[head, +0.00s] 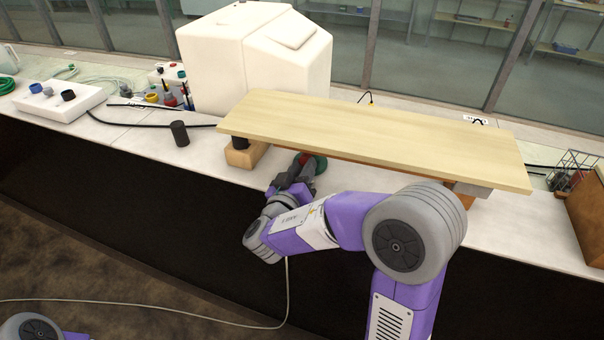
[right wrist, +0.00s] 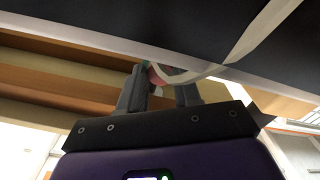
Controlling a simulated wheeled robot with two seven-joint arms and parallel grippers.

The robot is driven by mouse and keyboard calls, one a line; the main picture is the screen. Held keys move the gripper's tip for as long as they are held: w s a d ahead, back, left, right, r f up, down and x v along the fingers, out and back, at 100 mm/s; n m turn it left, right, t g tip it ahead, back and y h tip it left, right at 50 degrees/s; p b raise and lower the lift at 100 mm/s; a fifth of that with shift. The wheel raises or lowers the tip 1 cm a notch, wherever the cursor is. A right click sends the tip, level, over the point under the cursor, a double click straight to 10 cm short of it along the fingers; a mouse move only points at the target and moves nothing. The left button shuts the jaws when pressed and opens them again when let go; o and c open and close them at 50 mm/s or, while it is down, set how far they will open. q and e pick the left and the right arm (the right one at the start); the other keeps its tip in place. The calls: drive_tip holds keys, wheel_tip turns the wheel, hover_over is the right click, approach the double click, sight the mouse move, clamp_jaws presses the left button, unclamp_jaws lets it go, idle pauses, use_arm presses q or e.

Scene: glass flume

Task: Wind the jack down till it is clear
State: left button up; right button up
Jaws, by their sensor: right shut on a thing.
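A pale wooden board (head: 380,138) lies raised above the white bench. Under its front edge is a round green and red part (head: 320,163), apparently the jack's knob or wheel; the rest of the jack is hidden by the board and my gripper. My right gripper (head: 302,162) reaches in under the board and is shut on this part. In the right wrist view a reddish bit (right wrist: 154,76) with some green shows between the two fingers (right wrist: 160,92). I cannot tell whether the jack touches the board. My left gripper is out of view.
A wooden block (head: 240,157) with a black piece on it stands under the board's left end; a grey block (head: 470,189) is under its right end. A large white casing (head: 250,65) is behind; a wire rack (head: 570,168) is at right.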

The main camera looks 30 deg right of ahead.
drive_tip(key=n, duration=0.6)
drive_tip(key=shift+r+n, duration=0.1)
drive_tip(key=shift+n, duration=0.2)
drive_tip(key=n, duration=0.6)
drive_tip(key=shift+s+r, duration=0.1)
drive_tip(key=n, duration=0.4)
drive_tip(key=shift+r+p, duration=0.1)
drive_tip(key=shift+p, duration=0.3)
drive_tip(key=shift+n+p, duration=0.9)
drive_tip(key=shift+n, duration=1.3)
drive_tip(key=o, duration=1.1)
drive_tip(key=shift+c, duration=0.2)
drive_tip(key=p+v, duration=0.1)
drive_tip(key=v, duration=0.6)
drive_tip(key=shift+s+a, duration=0.15)
